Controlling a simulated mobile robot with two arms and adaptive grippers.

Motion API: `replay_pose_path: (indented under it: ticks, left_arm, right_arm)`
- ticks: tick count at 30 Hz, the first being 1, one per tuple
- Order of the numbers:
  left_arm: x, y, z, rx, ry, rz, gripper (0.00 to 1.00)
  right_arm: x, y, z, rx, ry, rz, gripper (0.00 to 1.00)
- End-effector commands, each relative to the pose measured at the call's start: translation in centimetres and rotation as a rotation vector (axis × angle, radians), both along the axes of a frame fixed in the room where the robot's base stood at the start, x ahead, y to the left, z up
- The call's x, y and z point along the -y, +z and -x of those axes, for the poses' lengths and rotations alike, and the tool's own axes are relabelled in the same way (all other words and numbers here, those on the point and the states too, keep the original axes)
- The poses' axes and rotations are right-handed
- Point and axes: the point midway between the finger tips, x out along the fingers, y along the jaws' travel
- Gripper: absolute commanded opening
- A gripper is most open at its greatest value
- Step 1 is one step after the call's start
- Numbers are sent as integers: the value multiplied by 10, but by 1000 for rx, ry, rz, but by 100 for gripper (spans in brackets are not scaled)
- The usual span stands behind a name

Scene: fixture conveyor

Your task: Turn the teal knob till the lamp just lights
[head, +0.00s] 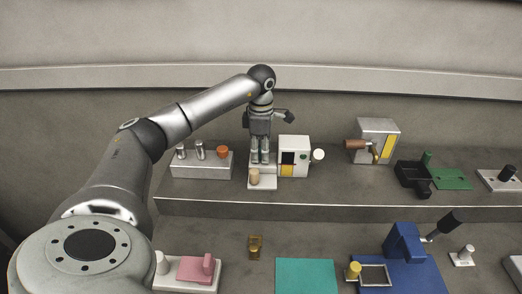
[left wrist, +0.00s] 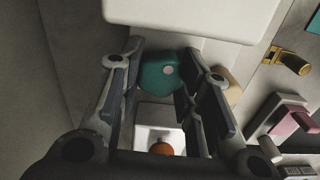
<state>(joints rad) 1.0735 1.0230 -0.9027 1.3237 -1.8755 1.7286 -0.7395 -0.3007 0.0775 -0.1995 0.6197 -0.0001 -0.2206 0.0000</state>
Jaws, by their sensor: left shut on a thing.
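The teal knob (left wrist: 158,72) shows between my left gripper's fingers in the left wrist view, with a small pale round mark on it. My left gripper (left wrist: 155,90) is shut on it. In the head view my left gripper (head: 260,158) points down just left of a white box (head: 294,143), and the knob is hidden there. The box has a dark panel and a yellow patch on its front, and a white round piece (head: 318,155) at its right side. I cannot tell which part is the lamp or whether it is lit. My right gripper is not in view.
A tan peg (head: 255,177) on a white base stands in front of my left gripper. A block with metal pegs and an orange knob (head: 222,152) is to the left. A grey box (head: 376,135) stands to the right. Pink and blue fixtures occupy the lower level.

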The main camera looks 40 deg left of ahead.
Motion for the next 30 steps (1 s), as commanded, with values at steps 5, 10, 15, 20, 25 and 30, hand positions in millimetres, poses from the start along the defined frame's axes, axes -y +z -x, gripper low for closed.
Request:
replay_pose_path:
  ticks: [5, 10, 15, 20, 25, 30]
  left_arm:
    - [0, 1, 0, -1, 43, 1, 8]
    - [0, 1, 0, -1, 160, 1, 8]
    - [1, 1, 0, -1, 220, 1, 8]
    - [0, 0, 0, 0, 223, 1, 8]
    - [0, 0, 0, 1, 222, 1, 40]
    - [0, 0, 0, 1, 222, 1, 54]
  right_arm:
    - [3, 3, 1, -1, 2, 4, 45]
    - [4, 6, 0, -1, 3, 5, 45]
    - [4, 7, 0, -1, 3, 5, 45]
    - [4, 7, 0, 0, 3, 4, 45]
    - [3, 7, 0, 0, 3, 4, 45]
    - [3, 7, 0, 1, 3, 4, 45]
